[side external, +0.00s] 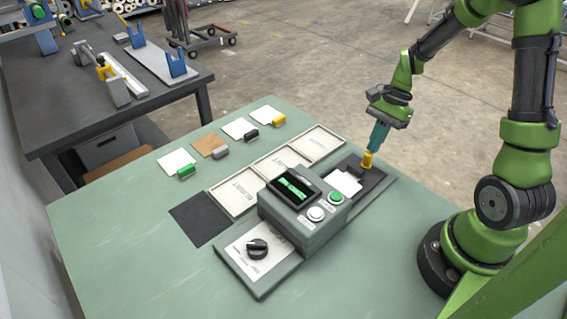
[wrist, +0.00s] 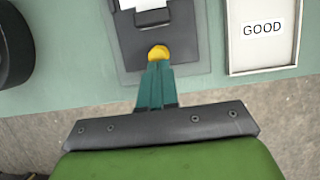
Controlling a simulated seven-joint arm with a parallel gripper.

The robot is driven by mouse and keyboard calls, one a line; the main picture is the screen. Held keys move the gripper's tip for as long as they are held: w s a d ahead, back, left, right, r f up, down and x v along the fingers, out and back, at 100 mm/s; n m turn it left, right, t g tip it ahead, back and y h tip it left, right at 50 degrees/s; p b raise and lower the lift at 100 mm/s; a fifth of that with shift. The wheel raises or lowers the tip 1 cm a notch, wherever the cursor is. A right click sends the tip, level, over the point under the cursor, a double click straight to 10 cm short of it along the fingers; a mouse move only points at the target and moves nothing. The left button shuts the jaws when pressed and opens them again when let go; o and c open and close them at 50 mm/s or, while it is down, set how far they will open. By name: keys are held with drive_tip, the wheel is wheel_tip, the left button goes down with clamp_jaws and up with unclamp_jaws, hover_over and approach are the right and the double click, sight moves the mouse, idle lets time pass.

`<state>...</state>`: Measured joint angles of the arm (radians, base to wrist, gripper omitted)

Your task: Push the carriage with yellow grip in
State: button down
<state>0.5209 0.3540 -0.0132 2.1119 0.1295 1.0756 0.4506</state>
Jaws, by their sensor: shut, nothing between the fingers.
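The carriage (side external: 345,183) carries a white sheet and lies in a dark track at the right side of the grey press (side external: 310,220). Its yellow grip (side external: 367,161) stands at the outer end, away from the press. My gripper (side external: 373,150) has teal fingers that are shut and hold nothing. The fingertips are at the yellow grip, on its outer side; I cannot tell whether they touch. In the wrist view the yellow grip (wrist: 158,52) sits just beyond the fingertips (wrist: 157,64), with the white sheet's edge (wrist: 152,3) past it.
The press has a green-lit display (side external: 292,187), a green button (side external: 336,197), a white button (side external: 316,214) and a black knob (side external: 257,248). Labelled trays (side external: 318,142) lie behind it, one reading GOOD (wrist: 262,30). Several cards with coloured holders (side external: 178,162) lie further back.

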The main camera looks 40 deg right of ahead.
drive_tip(key=a, duration=0.8)
drive_tip(key=shift+d, duration=0.55)
drive_tip(key=d, duration=0.3)
drive_tip(key=shift+d, duration=0.2)
drive_tip(key=v, duration=1)
drive_tip(key=s+a+r+n+t+h, duration=0.1)
drive_tip(key=s+a+r+n+t, duration=0.2)
drive_tip(key=a+n, duration=0.4)
drive_tip(key=s+a+r+n+t+h, duration=0.1)
drive_tip(key=s+a+r+n+t, duration=0.2)
drive_tip(key=a+r+n, duration=0.3)
drive_tip(key=shift+s+a+r+n+t, duration=0.25)
drive_tip(key=shift+a+n+t, duration=0.15)
drive_tip(key=shift+n+t, duration=0.15)
